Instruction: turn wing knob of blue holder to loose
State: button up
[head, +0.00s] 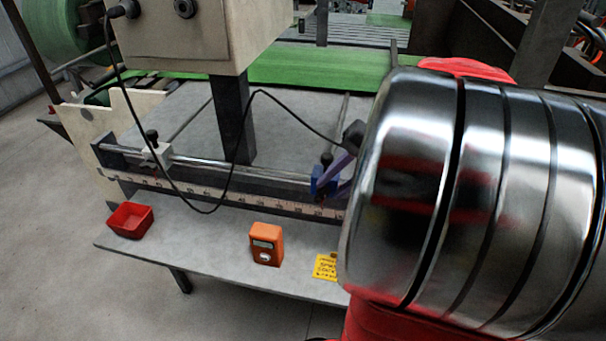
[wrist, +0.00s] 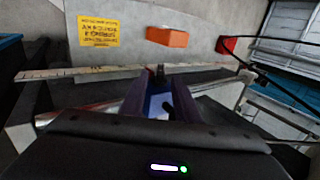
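The blue holder (head: 321,181) sits on the metal rail at its right part, just above the ruler strip, with a dark knob on top. My gripper (head: 338,172), with purple fingers, reaches it from the right; my large shiny arm link hides much of that side. In the wrist view my gripper (wrist: 160,92) has its two fingers apart, with the blue holder (wrist: 157,106) between them. A small dark knob part shows near the right finger; whether a finger touches it I cannot tell.
A white holder (head: 156,154) with a black knob stands further left on the rail (head: 240,172). A red bin (head: 130,220), an orange box (head: 266,244) and a yellow note (head: 325,267) lie on the table front. A black cable (head: 229,190) hangs in front of the rail.

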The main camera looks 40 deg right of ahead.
aim_at(328, 189)
jog(key=shift+x, duration=1.9)
jog(key=shift+c, duration=0.2)
jog(key=c, duration=0.6)
jog(key=shift+d, duration=0.25)
jog(key=shift+c, duration=0.2)
jog(key=shift+a, duration=0.15)
jog(key=shift+c, duration=0.2)
